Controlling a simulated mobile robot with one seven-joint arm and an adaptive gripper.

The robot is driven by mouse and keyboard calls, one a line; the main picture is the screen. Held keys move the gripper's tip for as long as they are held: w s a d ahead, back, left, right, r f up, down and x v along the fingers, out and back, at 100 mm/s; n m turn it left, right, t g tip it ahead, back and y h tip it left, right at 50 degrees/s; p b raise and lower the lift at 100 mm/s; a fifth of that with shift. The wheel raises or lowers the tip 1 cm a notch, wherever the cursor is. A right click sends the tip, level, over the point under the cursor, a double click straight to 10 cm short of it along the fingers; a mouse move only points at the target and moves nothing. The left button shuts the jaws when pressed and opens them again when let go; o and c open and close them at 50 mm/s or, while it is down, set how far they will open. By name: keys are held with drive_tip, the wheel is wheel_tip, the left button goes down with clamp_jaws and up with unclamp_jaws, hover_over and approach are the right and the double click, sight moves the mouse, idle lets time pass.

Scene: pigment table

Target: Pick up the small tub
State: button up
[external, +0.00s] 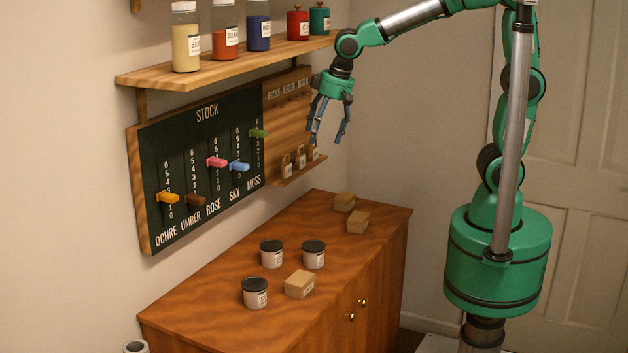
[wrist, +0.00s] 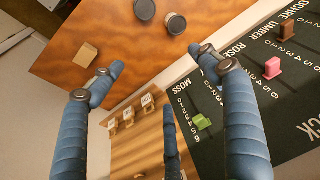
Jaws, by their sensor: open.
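Three grey tubs with dark lids stand upright on the wooden cabinet top in the external view: one at the back left (external: 271,255), one to its right (external: 313,255) and one nearer the front (external: 255,294). They look close in size, and I cannot tell which is the small tub. Two dark lids show at the top of the wrist view, one left (wrist: 145,9) and one right (wrist: 175,23). My gripper (external: 327,132) is open and empty, high above the cabinet's far end and apart from the tubs. Its spread fingers (wrist: 158,68) also show in the wrist view.
The stock board (external: 205,165) with coloured sliders hangs on the wall. A shelf of jars (external: 215,68) is above it.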

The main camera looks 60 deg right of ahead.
drive_tip(key=w+a+f+g, duration=0.1)
drive_tip(key=w+a+f, duration=0.1)
drive_tip(key=a+f, duration=0.45)
drive_tip(key=w+a+f, duration=0.2)
drive_tip(key=a+f, duration=0.2)
drive_tip(key=a, duration=0.6)
drive_tip(key=n+p, duration=0.1)
hover_over(254, 283)
drive_tip(key=s, duration=0.2)
drive_tip(key=s+d+f+x, duration=0.1)
drive_tip(key=s+x, duration=0.1)
drive_tip(key=x, duration=1)
drive_tip(key=shift+d+r+g+h, duration=0.3)
drive_tip(key=shift+g+h, duration=0.1)
drive_tip(key=shift+f, duration=0.1)
drive_tip(key=shift+w+f+b, duration=0.15)
drive_tip(key=shift+w+f, duration=0.05)
drive_tip(key=shift+f, duration=1.2)
drive_tip(key=shift+w+f+b, duration=0.15)
drive_tip(key=shift+f, duration=1.2)
drive_tip(key=shift+w+f+b, duration=0.15)
drive_tip(key=shift+w+f, duration=0.05)
drive_tip(key=shift+f, duration=1.2)
drive_tip(key=shift+f, duration=0.1)
drive_tip(key=shift+w+a+f+b, duration=0.1)
drive_tip(key=shift+w+f+b, duration=0.1)
drive_tip(key=shift+f, duration=1.05)
drive_tip(key=shift+w+a+f+b, duration=0.1)
drive_tip(key=shift+w+f+b, duration=0.1)
drive_tip(key=shift+f, duration=1.05)
